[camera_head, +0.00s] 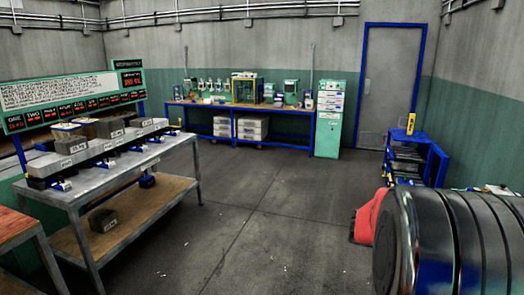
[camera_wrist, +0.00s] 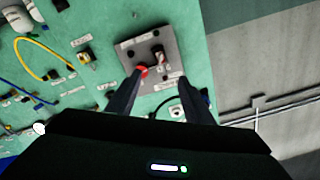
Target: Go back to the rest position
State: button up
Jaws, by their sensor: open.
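My gripper (camera_wrist: 157,90) shows in the wrist view as two dark fingers, apart, with nothing between them that I can see held. Beyond the fingertips is a grey metal plate (camera_wrist: 178,48) on a green panel (camera_wrist: 105,20). A red-tipped part (camera_wrist: 142,69) on the plate lies close to the left fingertip; I cannot tell whether they touch. In the head view a large dark, ribbed arm part of mine fills the lower right, and the gripper is not visible there.
A grey metal table (camera_head: 133,172) with several labelled blocks stands at the left. A workbench (camera_head: 270,107) and green cabinet (camera_head: 329,121) stand at the back. A blue cart (camera_head: 437,161) is near the door (camera_head: 386,85). The middle floor (camera_head: 250,220) is clear. Cables (camera_wrist: 30,62) hang on the green panel.

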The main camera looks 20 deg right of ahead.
jog(key=a+f+n+t+y, duration=0.3)
jog(key=a+f+n+y, duration=0.1)
jog(key=f+n, duration=0.65)
jog(key=w+a+f+n+t+y, duration=0.25)
jog(key=a+f+n+t, duration=0.2)
jog(key=a+n, duration=0.4)
jog(key=w+a+f+n+t+y, duration=0.1)
jog(key=w+a+n+t+y, duration=0.2)
jog(key=a, duration=0.6)
jog(key=w+a+f+n+t+y, duration=0.15)
jog(key=w+a+n, duration=0.3)
jog(key=a, duration=0.45)
jog(key=a+r+n+t+y, duration=0.1)
jog(key=a+r+n+t, duration=0.1)
jog(key=a, duration=0.5)
jog(key=a+r+n+t+y, duration=0.1)
jog(key=a+r+n+t, duration=0.2)
jog(key=a+r, duration=0.2)
jog(key=a, duration=0.3)
jog(key=shift+w+a+t+y, duration=0.2)
jog(key=shift+w+t+y, duration=0.1)
jog(key=shift+t, duration=0.1)
jog(key=shift+s, duration=0.1)
jog(key=shift+c, duration=0.4)
